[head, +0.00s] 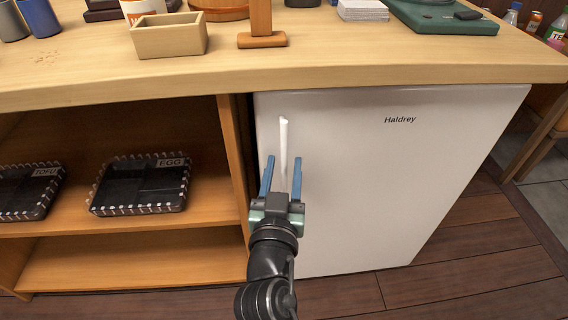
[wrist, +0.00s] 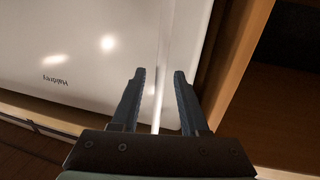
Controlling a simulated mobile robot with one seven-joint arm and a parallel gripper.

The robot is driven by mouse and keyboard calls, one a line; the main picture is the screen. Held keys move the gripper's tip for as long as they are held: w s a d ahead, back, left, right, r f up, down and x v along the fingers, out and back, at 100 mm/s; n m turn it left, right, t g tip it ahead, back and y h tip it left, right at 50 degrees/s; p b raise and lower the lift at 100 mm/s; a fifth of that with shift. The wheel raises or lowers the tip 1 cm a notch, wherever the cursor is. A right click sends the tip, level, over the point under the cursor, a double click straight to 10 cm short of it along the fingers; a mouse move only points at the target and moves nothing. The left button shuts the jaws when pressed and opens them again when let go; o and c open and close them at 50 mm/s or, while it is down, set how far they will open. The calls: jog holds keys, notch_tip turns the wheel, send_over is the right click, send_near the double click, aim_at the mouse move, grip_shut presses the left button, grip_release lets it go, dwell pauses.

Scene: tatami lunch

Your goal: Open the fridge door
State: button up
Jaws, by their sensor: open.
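The white fridge (head: 400,180) stands under the counter with its door shut; its front also shows in the wrist view (wrist: 70,50). Its slim white vertical handle (head: 283,140) is near the door's left edge. My gripper (head: 283,160) is open in front of the handle, with its blue fingers to either side of it in the picture. In the wrist view the handle (wrist: 160,85) runs between the two fingertips (wrist: 159,72). I see no finger pressed on the handle, and the depth gap is hard to tell.
An open wooden shelf (head: 130,215) with dark trays labelled EGG (head: 140,190) and TOFU (head: 28,190) adjoins the fridge on the left. The wooden counter (head: 330,60) overhangs above. The dark plank floor (head: 470,245) to the right is clear; a wooden stool or chair (head: 545,125) stands farther right.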

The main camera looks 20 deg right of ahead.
jog(key=shift+w+d, duration=0.25)
jog(key=shift+w, duration=0.2)
grip_shut()
dwell(1.2)
